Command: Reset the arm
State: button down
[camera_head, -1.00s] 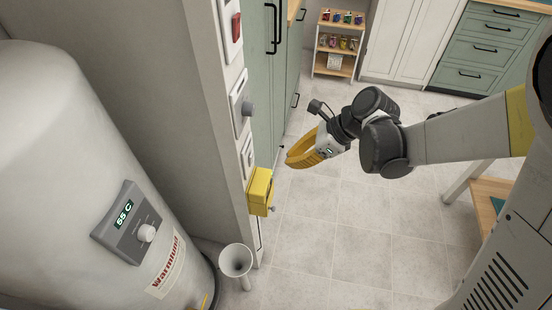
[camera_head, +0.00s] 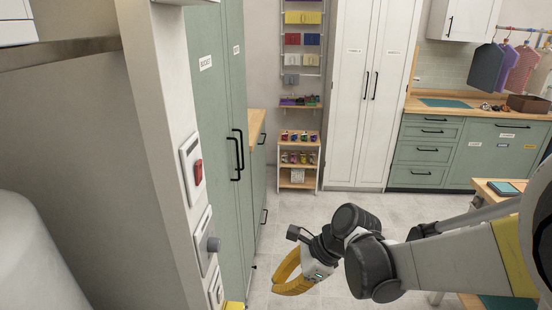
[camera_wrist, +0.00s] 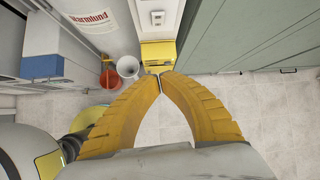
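My gripper (camera_head: 290,284) has yellow-orange fingers and hangs low in front of me in the head view, left of my dark wrist joints. In the wrist view my gripper (camera_wrist: 161,76) has its two ribbed fingertips meeting, with nothing visible between them. The arm reaches in from the right side of the head view and is bent at the wrist. The gripper is over open tiled floor, apart from the green cabinet beyond it.
A yellow box (camera_wrist: 158,53) is ahead of the fingertips. A wooden-topped table (camera_head: 488,190) stands right. Floor between is clear.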

jog(key=s+d+r+n+t+h, duration=0.3)
jog(key=s+d+r+n, duration=0.2)
jog(key=d+n, duration=0.3)
jog(key=s+d+r+n+t+h, duration=0.3)
jog(key=s+d+n, duration=0.3)
jog(key=d+n, duration=0.3)
jog(key=shift+d+r+h, duration=0.5)
jog(key=shift+d+r, duration=0.15)
jog(key=shift+r, duration=0.25)
jog(key=shift+s, duration=0.1)
